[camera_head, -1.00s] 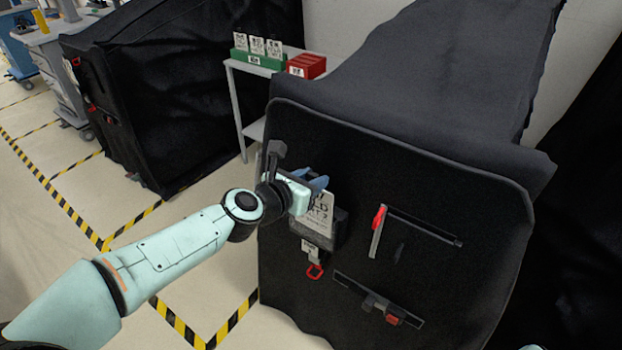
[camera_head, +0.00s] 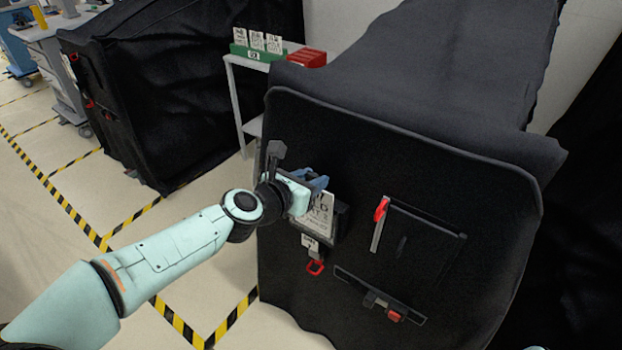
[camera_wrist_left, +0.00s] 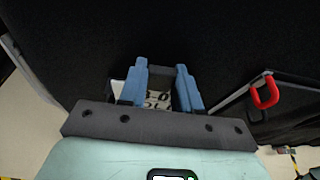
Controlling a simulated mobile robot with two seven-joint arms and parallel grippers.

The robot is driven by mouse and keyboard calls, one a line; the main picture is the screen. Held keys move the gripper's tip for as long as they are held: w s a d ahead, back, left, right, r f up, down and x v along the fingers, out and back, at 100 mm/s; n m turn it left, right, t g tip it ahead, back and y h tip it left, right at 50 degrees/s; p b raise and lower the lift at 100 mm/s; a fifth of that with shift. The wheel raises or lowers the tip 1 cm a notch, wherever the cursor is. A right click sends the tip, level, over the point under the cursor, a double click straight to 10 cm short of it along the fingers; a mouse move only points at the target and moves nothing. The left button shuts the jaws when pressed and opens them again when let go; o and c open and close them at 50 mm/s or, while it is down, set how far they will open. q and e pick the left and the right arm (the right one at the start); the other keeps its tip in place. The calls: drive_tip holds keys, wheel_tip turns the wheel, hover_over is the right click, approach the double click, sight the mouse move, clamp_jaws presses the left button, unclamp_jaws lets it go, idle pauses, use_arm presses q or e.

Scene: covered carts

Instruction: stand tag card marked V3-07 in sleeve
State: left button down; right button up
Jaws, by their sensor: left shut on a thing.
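A white tag card (camera_head: 326,213) with black print stands upright at the dark sleeve (camera_head: 341,224) on the front of the near covered cart. Its full marking cannot be read. My left gripper (camera_head: 313,182) is shut on the card's upper part, its blue fingers just above the sleeve. In the left wrist view, the card (camera_wrist_left: 158,98) shows between the two blue fingers (camera_wrist_left: 161,90). The gripper hides part of the card, and I cannot tell how deep its lower edge sits in the sleeve. My right gripper is out of view.
The black covered cart (camera_head: 440,260) carries a red-handled latch (camera_head: 380,211), a red pull ring (camera_head: 315,268) and a lower bar with a red end (camera_head: 393,316). Behind stands a side table with a green card rack (camera_head: 262,60) and a red box (camera_head: 306,58).

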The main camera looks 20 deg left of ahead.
use_arm(q)
drive_tip(key=c, duration=0.7)
unclamp_jaws()
drive_tip(key=p+v, duration=0.2)
drive_tip(key=v, duration=1.1)
drive_tip(key=shift+s, duration=0.2)
